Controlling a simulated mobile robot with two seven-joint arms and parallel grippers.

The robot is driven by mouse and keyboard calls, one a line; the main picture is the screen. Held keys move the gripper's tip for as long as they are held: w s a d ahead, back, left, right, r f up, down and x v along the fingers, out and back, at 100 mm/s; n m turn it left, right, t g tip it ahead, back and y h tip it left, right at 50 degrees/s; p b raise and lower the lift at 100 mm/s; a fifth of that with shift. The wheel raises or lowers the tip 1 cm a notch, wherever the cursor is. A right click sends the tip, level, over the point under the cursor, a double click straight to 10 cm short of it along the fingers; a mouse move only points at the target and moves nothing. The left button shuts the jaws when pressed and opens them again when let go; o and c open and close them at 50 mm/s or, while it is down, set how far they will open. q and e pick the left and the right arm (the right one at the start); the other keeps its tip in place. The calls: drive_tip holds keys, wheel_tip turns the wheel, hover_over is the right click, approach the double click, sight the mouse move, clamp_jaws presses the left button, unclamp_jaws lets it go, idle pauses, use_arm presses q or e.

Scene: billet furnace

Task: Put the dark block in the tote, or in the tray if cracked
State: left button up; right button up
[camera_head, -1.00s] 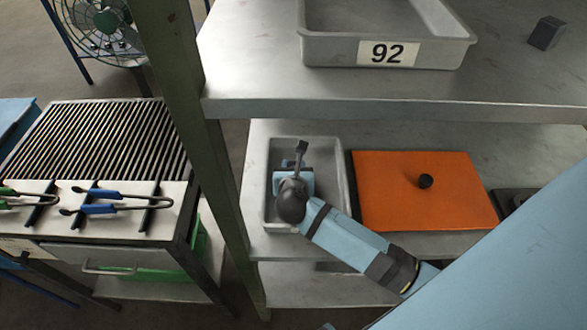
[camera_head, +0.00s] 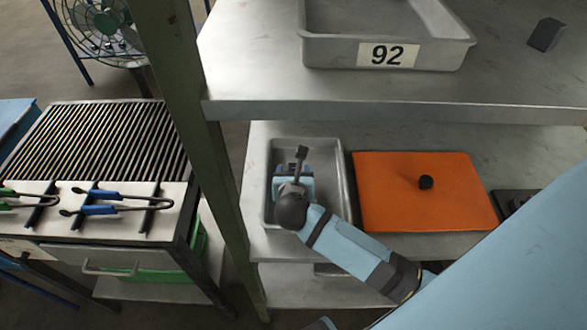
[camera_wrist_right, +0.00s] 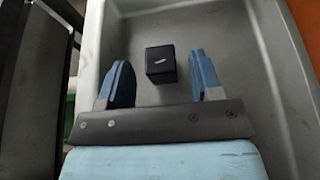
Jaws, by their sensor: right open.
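A dark block (camera_wrist_right: 161,64) with a short pale mark on its top lies on the floor of a grey bin (camera_wrist_right: 255,62), seen from above in the right wrist view. In the head view this bin (camera_head: 346,190) stands on the lower shelf, and my arm hides the block. My right gripper (camera_wrist_right: 159,72) is open, one blue finger on each side of the block with gaps visible. In the head view my right gripper (camera_head: 294,187) is over the bin. Another dark block (camera_head: 546,34) sits on the upper shelf at the right. My left gripper is not in view.
A grey container labelled 92 (camera_head: 440,57) stands on the upper shelf. An orange plate (camera_head: 460,190) with a black knob lies right of the lower bin. A green post (camera_head: 190,110) rises left of the shelves. A slatted bench (camera_head: 100,135) holds tongs.

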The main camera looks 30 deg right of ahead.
drive_tip(key=v, duration=1)
drive_tip(key=shift+s+a+r, duration=0.1)
drive_tip(key=shift+s, duration=0.1)
